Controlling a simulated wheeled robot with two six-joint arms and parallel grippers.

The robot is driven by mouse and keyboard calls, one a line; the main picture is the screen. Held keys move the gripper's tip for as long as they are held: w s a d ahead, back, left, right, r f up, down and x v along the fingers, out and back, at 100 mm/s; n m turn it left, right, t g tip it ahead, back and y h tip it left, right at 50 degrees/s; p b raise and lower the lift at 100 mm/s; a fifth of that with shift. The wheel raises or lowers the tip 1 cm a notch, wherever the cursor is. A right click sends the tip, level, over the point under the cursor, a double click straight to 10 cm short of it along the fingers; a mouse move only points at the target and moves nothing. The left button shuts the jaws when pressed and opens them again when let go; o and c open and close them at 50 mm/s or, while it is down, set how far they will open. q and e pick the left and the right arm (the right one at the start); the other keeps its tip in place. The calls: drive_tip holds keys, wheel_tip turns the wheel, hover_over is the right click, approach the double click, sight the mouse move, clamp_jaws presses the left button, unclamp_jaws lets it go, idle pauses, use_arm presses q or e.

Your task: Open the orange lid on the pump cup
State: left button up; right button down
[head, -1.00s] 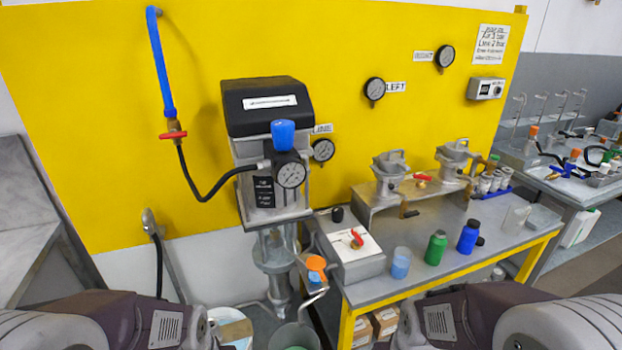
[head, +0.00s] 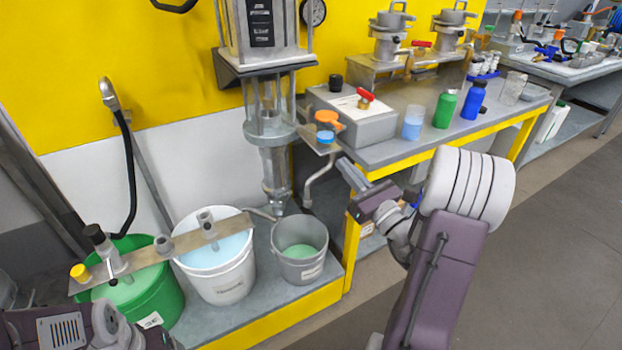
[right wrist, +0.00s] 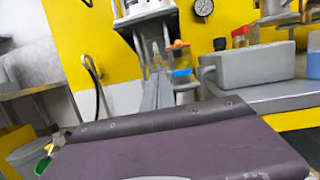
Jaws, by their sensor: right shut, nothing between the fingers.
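The orange lid (head: 328,117) shows beside the pump (head: 270,130), just above and behind a small blue cup (head: 326,137) on a bracket. I cannot tell whether the lid touches the cup's rim. In the right wrist view, the orange lid (right wrist: 178,45) and the blue cup (right wrist: 182,73) are just beyond my fingers. My right gripper (head: 344,164) is shut and empty, below and to the right of the cup, apparently apart from it. Its fingers (right wrist: 158,88) also show in the right wrist view. My left arm shows at the lower left, but its gripper is not in view.
A grey box (head: 362,125) with a red-handled valve stands on the bench just right of the cup. Green (head: 444,109) and blue bottles (head: 473,100) stand farther right. A green bucket (head: 150,300), a white bucket (head: 222,275) and a grey bucket (head: 300,260) stand below.

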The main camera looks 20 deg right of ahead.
drive_tip(key=s+d+f+m+h, duration=0.1)
drive_tip(key=d+f+h, duration=0.1)
drive_tip(key=d+f, duration=0.2)
drive_tip(key=b, duration=0.2)
approach(330, 120)
drive_tip(key=shift+y, duration=0.3)
drive_tip(key=w+f, duration=0.4)
drive_tip(key=w, duration=0.1)
drive_tip(key=shift+w+d+f, duration=0.1)
drive_tip(key=shift+d+f, duration=0.05)
drive_tip(key=shift+f, duration=0.15)
use_arm(q)
drive_tip(key=shift+d+f, duration=0.15)
drive_tip(key=shift+f, duration=0.7)
drive_tip(key=shift+d+f, duration=0.1)
drive_tip(key=shift+f, duration=0.7)
use_arm(e)
drive_tip(key=shift+w+r, duration=0.1)
drive_tip(key=shift+r, duration=2)
use_arm(q)
drive_tip(key=shift+r+p, duration=0.15)
drive_tip(key=shift+p, duration=0.2)
use_arm(e)
drive_tip(key=shift+d, duration=0.1)
